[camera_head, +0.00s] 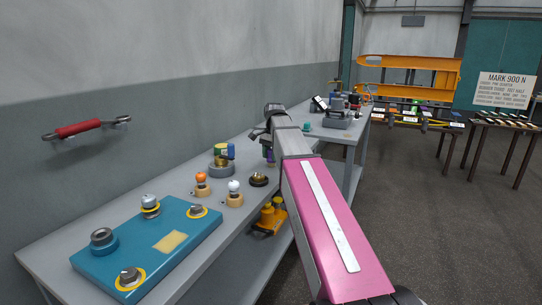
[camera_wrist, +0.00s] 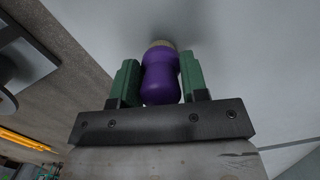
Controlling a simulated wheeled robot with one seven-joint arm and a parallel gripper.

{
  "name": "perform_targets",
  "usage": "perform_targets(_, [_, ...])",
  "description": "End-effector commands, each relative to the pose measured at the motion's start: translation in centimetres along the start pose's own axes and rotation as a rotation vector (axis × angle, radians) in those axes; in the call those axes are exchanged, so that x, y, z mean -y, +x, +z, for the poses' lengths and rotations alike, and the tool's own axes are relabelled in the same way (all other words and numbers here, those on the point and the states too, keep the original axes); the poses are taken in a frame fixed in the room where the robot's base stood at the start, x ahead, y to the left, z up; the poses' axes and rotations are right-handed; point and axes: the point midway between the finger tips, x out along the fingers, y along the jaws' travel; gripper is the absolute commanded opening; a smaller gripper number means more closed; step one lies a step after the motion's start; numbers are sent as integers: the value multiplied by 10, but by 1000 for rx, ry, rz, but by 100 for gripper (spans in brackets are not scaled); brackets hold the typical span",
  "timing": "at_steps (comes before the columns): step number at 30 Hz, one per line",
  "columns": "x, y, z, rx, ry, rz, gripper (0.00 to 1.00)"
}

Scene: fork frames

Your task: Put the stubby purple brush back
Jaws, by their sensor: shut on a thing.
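The stubby purple brush (camera_wrist: 160,80) has a rounded purple handle and a tan end. It sits between the green fingers of my gripper (camera_wrist: 160,70), which is shut on it. In the head view a small patch of purple (camera_head: 268,154) shows below my wrist, above the grey workbench (camera_head: 150,188); my arm hides most of it. I cannot tell whether the brush touches anything beneath it. No place for the brush can be made out clearly.
A blue board (camera_head: 150,250) with several fittings lies at the bench's near end. Two knobbed wooden pieces (camera_head: 234,200), a dark round dish (camera_head: 258,180) and a grey ring (camera_head: 221,168) stand near my gripper. A yellow-orange tool (camera_head: 270,217) is on the lower shelf.

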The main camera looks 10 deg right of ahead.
Motion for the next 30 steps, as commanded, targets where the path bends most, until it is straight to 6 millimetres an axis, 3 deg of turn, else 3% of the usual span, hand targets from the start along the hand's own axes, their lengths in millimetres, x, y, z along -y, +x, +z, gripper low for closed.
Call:
perform_targets(4, [0,3,0,0,0,0,13])
perform_targets(5, [0,2,0,0,0,0,51])
perform_targets(6, [0,2,0,0,0,0,64])
perform_targets(7, [0,2,0,0,0,0,66])
perform_targets(20, [0,-8,0,0,0,0,66])
perform_targets(30, [1,-67,-1,-1,0,-1,66])
